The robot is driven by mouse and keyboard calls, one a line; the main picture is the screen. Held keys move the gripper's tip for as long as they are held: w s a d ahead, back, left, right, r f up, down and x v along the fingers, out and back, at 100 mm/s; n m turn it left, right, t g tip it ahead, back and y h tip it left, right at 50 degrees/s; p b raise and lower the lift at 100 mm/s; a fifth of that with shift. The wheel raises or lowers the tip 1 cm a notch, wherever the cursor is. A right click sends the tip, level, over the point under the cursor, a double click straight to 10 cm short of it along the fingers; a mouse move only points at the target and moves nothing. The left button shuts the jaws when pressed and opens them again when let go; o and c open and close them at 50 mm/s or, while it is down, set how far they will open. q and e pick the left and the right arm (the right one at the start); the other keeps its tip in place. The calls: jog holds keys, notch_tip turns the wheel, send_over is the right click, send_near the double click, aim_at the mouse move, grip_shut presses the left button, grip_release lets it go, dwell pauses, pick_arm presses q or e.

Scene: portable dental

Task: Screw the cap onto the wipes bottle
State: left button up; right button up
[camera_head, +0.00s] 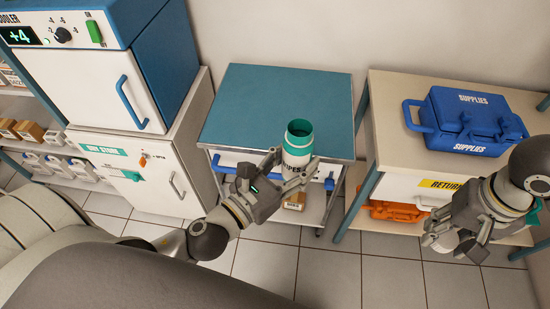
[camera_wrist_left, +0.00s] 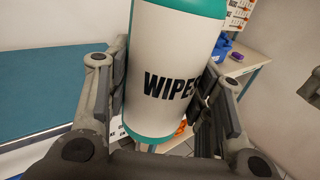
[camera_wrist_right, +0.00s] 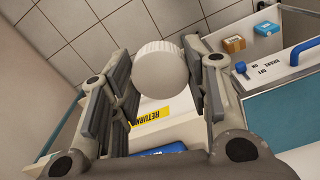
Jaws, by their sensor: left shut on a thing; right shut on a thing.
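The wipes bottle (camera_head: 298,152), white with teal bands and an open teal mouth, is in my left gripper (camera_head: 284,172). It is upright or nearly so, in front of the blue-topped table. The left wrist view shows the bottle (camera_wrist_left: 170,65) between both fingers, with its WIPES label facing the camera. My right gripper (camera_head: 457,246) is far to the right of the bottle, in front of the supplies table. In the right wrist view it is shut on a round white ribbed cap (camera_wrist_right: 160,66) near its fingertips. The cap is apart from the bottle.
The blue-topped table (camera_head: 250,105) is bare on top. A blue supplies case (camera_head: 470,120) stands on the beige table (camera_head: 395,90) at the right, with an orange case (camera_head: 396,211) below. A white cabinet (camera_head: 150,165) with a cooler (camera_head: 90,75) on it stands left.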

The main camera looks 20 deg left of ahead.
pick_arm(q)
jog(key=w+d+m+g+h, duration=0.2)
jog(key=d+m+g+h, duration=0.1)
jog(key=d+h, duration=0.2)
jog(key=shift+w+d+r+m, duration=0.25)
jog(key=shift+w+d+m, duration=0.15)
jog(key=shift+d, duration=0.5)
pick_arm(e)
jog(key=w+a+r+n, duration=0.1)
jog(key=w+a+r, duration=0.2)
jog(key=a+r, duration=0.6)
jog(key=w+a+r+n, duration=0.1)
jog(key=w+a+r, duration=0.2)
jog(key=a+r, duration=0.7)
jog(key=a, duration=0.5)
jog(key=shift+r+n, duration=0.25)
jog(key=shift+n, duration=0.05)
jog(key=shift+w+d+f, duration=0.1)
jog(key=shift+f, duration=0.05)
jog(key=shift+f, duration=1.9)
